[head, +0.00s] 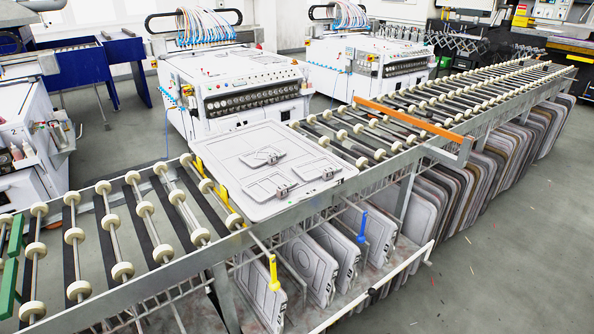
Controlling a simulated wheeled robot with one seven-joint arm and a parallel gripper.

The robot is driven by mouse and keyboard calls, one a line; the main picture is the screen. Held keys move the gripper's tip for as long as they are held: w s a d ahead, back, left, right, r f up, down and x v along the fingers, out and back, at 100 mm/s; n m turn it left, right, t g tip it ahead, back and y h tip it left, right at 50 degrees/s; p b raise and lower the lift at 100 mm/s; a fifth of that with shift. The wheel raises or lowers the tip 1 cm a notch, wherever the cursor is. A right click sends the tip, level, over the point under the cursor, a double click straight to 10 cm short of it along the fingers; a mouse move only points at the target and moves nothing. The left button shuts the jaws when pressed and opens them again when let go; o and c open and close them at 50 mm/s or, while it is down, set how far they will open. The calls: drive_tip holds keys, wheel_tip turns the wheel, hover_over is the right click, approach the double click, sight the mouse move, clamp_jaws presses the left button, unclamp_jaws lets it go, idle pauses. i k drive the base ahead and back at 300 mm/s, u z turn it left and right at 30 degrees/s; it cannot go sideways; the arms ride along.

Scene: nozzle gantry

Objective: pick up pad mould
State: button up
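A pale grey flat panel with rounded corners, which looks like a pad mould (232,158), lies flat on the roller conveyor (150,247) in the middle of the head view. Its face has raised outlines and several small frame-like parts with dark clips. Similar grey panels (303,262) stand on edge in the rack below the conveyor. I cannot tell from the picture which one the task names. My gripper is not in view.
An orange bar (410,118) crosses the rollers. White machines (235,85) with bundled tubes stand behind. Grey floor (500,260) at the right front is open.

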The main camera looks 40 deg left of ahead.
sight(269, 153)
drive_tip(key=u, duration=1.7)
